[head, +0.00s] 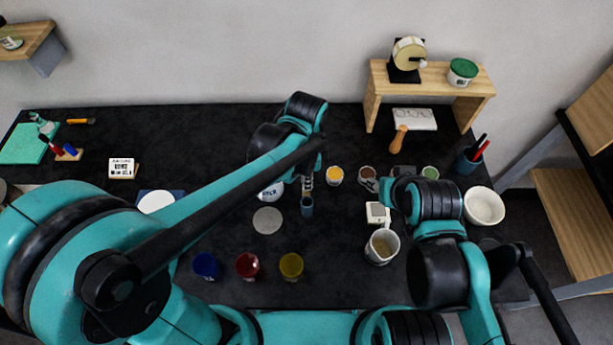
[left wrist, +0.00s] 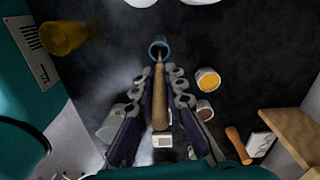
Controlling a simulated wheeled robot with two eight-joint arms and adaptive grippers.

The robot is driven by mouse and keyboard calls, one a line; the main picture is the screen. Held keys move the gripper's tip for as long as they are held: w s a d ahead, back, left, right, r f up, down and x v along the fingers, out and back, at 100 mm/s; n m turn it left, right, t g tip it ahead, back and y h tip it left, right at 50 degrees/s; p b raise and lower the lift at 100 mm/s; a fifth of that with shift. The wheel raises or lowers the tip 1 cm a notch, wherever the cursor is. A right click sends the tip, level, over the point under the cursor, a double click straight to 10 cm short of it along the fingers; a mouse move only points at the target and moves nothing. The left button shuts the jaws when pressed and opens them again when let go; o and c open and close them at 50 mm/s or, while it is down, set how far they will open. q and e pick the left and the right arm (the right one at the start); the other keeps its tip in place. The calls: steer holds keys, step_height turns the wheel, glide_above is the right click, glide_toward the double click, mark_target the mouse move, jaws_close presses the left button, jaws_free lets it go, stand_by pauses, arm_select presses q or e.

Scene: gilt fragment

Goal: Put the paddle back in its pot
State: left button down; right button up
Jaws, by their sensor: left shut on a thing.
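My left gripper (head: 307,184) points down over the dark table in the head view, shut on the paddle. In the left wrist view the paddle's wooden handle (left wrist: 160,110) runs between the fingers of my left gripper (left wrist: 172,74). The small blue-grey pot (head: 307,207) stands just beyond the fingertips, and its round rim also shows in the left wrist view (left wrist: 152,48). The paddle's far end lines up with the pot's opening; how deep it is, I cannot tell.
Blue (head: 205,265), red (head: 247,266) and yellow (head: 291,266) cups stand in front. A grey disc (head: 267,221) lies left of the pot. A yellow paint jar (head: 335,175) and brown jar (head: 368,177) stand behind right. A beige cup (head: 382,246) is at right.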

arm_select(q)
step_height(320, 180, down, 9)
steer(key=b, duration=0.6)
steer(key=c, duration=1.5)
jaws_free()
